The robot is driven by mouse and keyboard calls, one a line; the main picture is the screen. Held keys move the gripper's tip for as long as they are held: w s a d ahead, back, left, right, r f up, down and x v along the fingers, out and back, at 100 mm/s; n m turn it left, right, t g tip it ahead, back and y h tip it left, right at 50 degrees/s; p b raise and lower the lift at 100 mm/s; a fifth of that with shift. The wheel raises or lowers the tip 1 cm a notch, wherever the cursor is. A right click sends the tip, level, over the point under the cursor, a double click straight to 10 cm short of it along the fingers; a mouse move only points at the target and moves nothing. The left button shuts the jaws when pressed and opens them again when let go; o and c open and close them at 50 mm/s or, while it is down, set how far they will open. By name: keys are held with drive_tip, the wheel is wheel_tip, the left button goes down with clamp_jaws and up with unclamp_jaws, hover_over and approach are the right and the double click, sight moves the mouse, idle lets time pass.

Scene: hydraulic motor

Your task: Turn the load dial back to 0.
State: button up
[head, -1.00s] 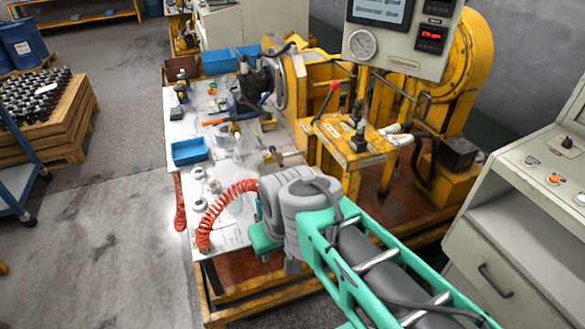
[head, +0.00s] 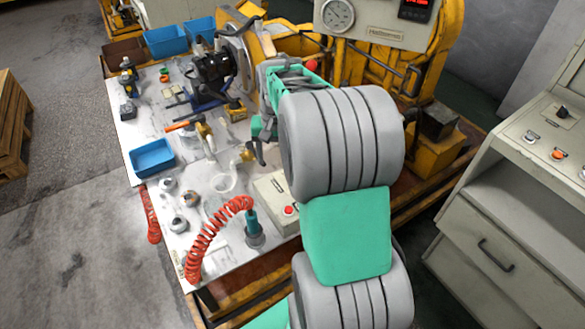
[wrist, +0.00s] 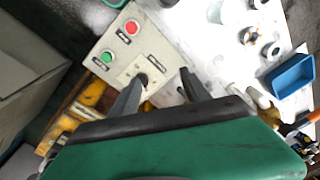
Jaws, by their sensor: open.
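A pale control box (wrist: 125,55) is in the wrist view, with a red button (wrist: 132,27), a green button (wrist: 107,57) and a small dark knob (wrist: 142,77) on a scale plate. The knob looks like the load dial; its setting is too small to read. My gripper (wrist: 163,76) is open and empty, with its left finger close to the knob in the picture. Whether they touch I cannot tell. In the head view the box (head: 268,190) stands on the white table, partly hidden by my arm. My gripper (head: 262,156) shows beyond it there.
A red coiled hose (head: 208,237) lies in front of the box. Blue bins (head: 152,158), white round parts and tools are on the white table (head: 140,210). The yellow machine and a gauge panel (head: 375,22) stand behind. A grey console (head: 530,160) is at the right.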

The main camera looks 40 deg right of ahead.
drive_tip(key=d+f, duration=0.1)
drive_tip(key=d, duration=0.1)
drive_tip(key=w+d+f+m, duration=0.1)
drive_tip(key=d+f, duration=0.1)
drive_tip(key=d, duration=0.1)
drive_tip(key=d+f+m, duration=0.1)
drive_tip(key=d+f, duration=0.1)
drive_tip(key=d, duration=0.1)
drive_tip(key=shift+w+g, duration=0.15)
drive_tip(key=shift+g, duration=0.15)
drive_tip(key=f, duration=0.3)
drive_tip(key=f+p, duration=0.1)
drive_tip(key=f, duration=0.3)
drive_tip(key=shift+w+a+f, duration=0.15)
drive_tip(key=shift+a, duration=0.05)
drive_tip(key=shift+c, duration=0.2)
clamp_jaws()
